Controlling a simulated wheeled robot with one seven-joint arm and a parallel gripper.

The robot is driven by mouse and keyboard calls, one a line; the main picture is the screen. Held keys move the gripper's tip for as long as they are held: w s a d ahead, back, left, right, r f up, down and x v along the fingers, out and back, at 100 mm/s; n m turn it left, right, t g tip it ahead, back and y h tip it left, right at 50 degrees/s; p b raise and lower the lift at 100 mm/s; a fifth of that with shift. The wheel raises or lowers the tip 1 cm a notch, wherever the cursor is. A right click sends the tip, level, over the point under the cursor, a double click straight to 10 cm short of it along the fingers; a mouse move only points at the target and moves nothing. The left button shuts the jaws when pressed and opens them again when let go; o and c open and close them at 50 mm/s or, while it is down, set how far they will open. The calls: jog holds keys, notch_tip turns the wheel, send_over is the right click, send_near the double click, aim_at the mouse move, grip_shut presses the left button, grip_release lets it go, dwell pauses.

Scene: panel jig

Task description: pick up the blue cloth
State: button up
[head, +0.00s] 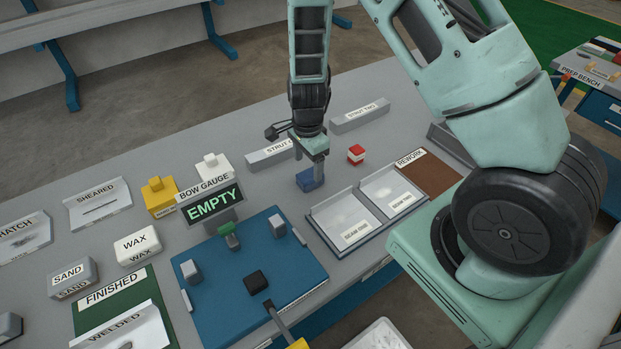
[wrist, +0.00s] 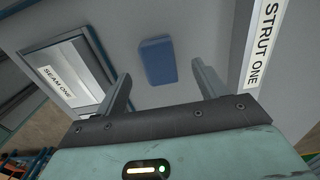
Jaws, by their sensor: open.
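The blue cloth (head: 306,181) is a small folded block on the grey bench top, between the strut one block and the seam one tray. In the wrist view the cloth (wrist: 157,61) lies flat just beyond the fingertips, roughly centred between them. My gripper (head: 311,172) points down over the cloth in the head view, with a finger partly in front of it. In the wrist view my gripper (wrist: 158,75) is open, with nothing between its fingers. I cannot tell the exact height of the fingertips above the bench.
The strut one block (head: 269,153) lies behind the cloth, and the seam one tray (head: 344,221) is in front. A red-and-white block (head: 356,154) stands to the right. The blue bow gauge plate (head: 250,285) is at front left. Bare bench surrounds the cloth.

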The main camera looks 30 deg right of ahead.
aim_at(310, 174)
jog(key=f, duration=0.2)
jog(key=f+p, duration=0.1)
jog(key=f, duration=0.1)
jog(key=shift+s+d+f, duration=0.1)
jog(key=shift+s+d, duration=0.1)
jog(key=shift+d, duration=0.1)
jog(key=shift+f, duration=0.45)
jog(key=c, duration=1.1)
jog(key=shift+c, duration=0.2)
notch_tip(310, 174, up, 10)
jog(key=shift+r+b, duration=0.1)
jog(key=shift+b, duration=0.35)
jog(key=shift+o, duration=0.9)
